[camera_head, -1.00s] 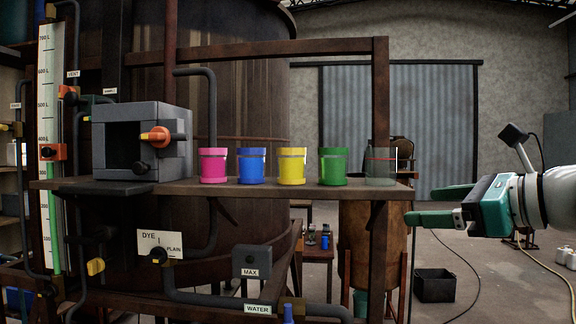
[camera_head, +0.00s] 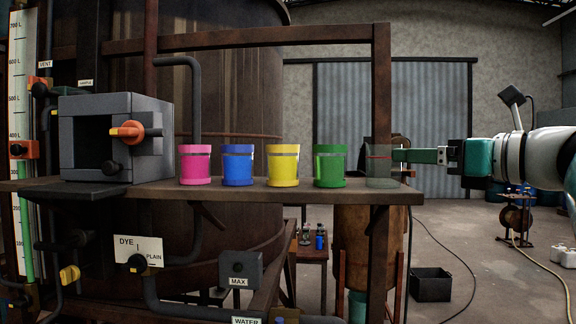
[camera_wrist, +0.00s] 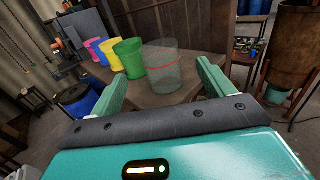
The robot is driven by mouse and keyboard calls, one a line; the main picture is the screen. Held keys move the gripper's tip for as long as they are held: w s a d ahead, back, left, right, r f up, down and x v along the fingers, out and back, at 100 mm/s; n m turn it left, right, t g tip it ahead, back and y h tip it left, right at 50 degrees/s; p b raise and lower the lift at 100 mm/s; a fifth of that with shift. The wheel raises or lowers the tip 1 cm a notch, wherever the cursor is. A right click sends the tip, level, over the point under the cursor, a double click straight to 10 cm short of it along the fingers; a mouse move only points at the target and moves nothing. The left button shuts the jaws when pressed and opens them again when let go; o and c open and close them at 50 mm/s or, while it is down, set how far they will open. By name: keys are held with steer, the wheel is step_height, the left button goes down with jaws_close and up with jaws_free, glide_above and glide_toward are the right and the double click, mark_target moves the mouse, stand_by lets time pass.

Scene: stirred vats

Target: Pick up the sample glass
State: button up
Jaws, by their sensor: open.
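The sample glass (camera_head: 382,166) is a clear cup with a red line around it. My gripper (camera_head: 404,156) comes in from the right at the height of the glass. In the wrist view my gripper (camera_wrist: 160,84) has its two green fingers wide apart with nothing held. I cannot tell whether a finger touches the glass.
Green (camera_head: 329,166), yellow (camera_head: 283,166), blue (camera_head: 237,165) and pink (camera_head: 195,165) cups stand in a row left of the glass. The upright post (camera_head: 381,90) rises beside the glass. A grey box with an orange-handled valve (camera_head: 128,130) is at the shelf's left.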

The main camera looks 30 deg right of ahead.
mark_target(383, 154)
steer(key=w, duration=0.2)
steer(key=w+a, duration=0.1)
steer(key=w, duration=0.4)
steer(key=shift+w+a+f, duration=0.1)
steer(key=shift+w+a, duration=0.1)
steer(key=shift+w, duration=0.15)
steer(key=shift+c, duration=0.4)
steer(key=c, duration=1.1)
steer(key=shift+c, duration=0.4)
